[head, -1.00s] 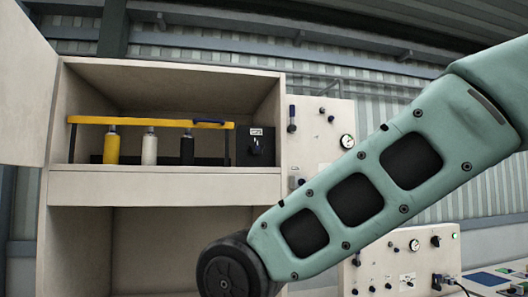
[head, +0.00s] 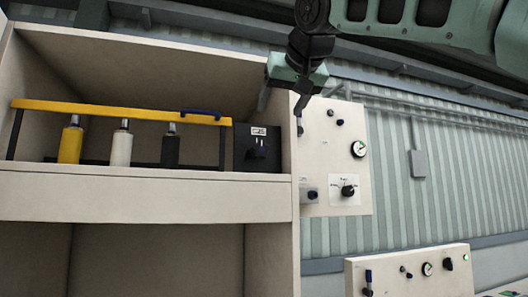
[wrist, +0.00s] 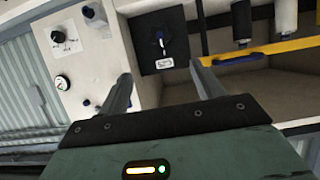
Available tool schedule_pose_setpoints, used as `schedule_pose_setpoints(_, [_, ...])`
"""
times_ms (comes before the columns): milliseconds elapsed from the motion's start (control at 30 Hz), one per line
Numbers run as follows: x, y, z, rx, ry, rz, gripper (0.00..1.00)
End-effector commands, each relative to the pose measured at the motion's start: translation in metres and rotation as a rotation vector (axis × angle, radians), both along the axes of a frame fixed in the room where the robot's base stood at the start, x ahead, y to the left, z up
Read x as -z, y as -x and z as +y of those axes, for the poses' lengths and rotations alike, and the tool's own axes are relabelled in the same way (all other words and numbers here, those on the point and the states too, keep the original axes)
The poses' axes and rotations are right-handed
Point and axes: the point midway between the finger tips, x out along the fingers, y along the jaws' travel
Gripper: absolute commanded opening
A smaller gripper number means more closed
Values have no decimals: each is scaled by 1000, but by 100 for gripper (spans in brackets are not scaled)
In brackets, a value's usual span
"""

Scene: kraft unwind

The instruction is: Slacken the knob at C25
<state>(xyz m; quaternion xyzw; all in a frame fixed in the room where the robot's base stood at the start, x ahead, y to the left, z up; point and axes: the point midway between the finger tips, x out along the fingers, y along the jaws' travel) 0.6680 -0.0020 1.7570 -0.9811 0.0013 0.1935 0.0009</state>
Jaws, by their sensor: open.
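A black box (head: 264,162) sits at the right end of the cabinet's upper shelf. It carries a small dark knob (head: 259,151) under a white label (head: 259,132), whose print is too small to read surely. In the wrist view, turned over, the same knob (wrist: 161,40) shows a pale pointer, with the label (wrist: 164,63) below it in the picture. My gripper (head: 281,103) is open and empty, above and in front of the box near the cabinet's right wall. In the wrist view its fingertips (wrist: 163,84) are spread, apart from the knob.
A yellow rail (head: 120,110) with yellow, white and black bottles stands left of the box; a blue handle (head: 200,114) lies on it. The cabinet's right wall edge is close. A pale panel (head: 335,150) with a gauge and knobs is to the right.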

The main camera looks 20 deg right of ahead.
Motion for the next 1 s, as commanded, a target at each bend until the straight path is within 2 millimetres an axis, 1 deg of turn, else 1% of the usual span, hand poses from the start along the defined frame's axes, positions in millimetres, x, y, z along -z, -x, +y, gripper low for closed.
schedule_pose_setpoints(167, [10,-27,0,0,2,6,67])
schedule_pose_setpoints(500, [37,-94,1,-1,4,7,67])
schedule_pose_setpoints(700, [52,-128,0,-1,4,7,67])
schedule_pose_setpoints(833, [58,-143,1,-2,1,5,67])
schedule_pose_setpoints(1000, [64,-153,1,-3,2,4,67])
